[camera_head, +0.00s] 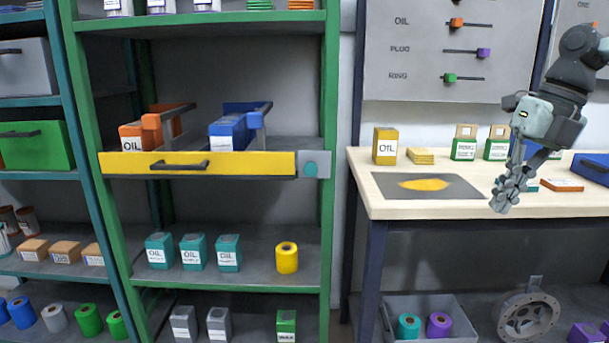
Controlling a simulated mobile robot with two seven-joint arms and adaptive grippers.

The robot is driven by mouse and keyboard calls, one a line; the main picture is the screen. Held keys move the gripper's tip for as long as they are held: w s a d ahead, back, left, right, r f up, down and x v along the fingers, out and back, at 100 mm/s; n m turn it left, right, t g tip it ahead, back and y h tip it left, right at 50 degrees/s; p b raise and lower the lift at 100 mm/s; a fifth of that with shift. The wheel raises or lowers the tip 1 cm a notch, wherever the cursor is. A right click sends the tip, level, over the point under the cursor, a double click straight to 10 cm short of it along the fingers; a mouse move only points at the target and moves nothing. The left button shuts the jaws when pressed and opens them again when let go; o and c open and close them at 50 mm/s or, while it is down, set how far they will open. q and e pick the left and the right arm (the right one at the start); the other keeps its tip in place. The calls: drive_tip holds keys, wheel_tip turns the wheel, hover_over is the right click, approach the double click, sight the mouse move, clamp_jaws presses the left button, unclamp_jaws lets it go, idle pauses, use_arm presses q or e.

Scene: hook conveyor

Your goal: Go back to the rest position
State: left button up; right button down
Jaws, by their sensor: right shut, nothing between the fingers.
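My right gripper (505,192) is in the right of the head view, with its arm coming in from the upper right. It points down, shut and empty, in front of the workbench (455,211). It appears beside the right edge of the dark mat (455,186). My left gripper is not in view.
A green shelf rack (333,115) stands at centre left, with a yellow-fronted drawer (228,164). A yellow oil can (385,146) and green-white cartons (464,148) stand on the bench. A blue bin (593,166) sits at the bench's right. A grey crate (450,306) is below.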

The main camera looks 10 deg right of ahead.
drive_tip(key=w+a+f+m+t+y, duration=0.45)
drive_tip(key=w+f+t+y, duration=0.3)
drive_tip(key=w+f, duration=0.2)
drive_tip(key=d+f+m+t+h, duration=0.3)
drive_tip(key=f+m+h, duration=0.2)
drive_tip(key=f+m, duration=0.35)
drive_tip(key=d+f+m+t+h, duration=0.3)
drive_tip(key=d+f+m+h, duration=0.15)
drive_tip(key=f+m, duration=0.45)
drive_tip(key=s+a+f+m+g+h, duration=0.25)
drive_tip(key=s+f, duration=0.25)
drive_tip(key=f, duration=0.3)
drive_tip(key=s+a+f+m+g+h, duration=0.1)
drive_tip(key=s+f+m+g+h, duration=0.1)
drive_tip(key=s+f+m, duration=0.35)
drive_tip(key=s+a+f+m+g+y, duration=0.1)
drive_tip(key=s+a+f+g, duration=0.6)
drive_tip(key=s+a+f, duration=0.7)
drive_tip(key=shift+s+a+y, duration=0.35)
drive_tip(key=shift+s+y, duration=0.3)
drive_tip(key=shift+s, duration=0.1)
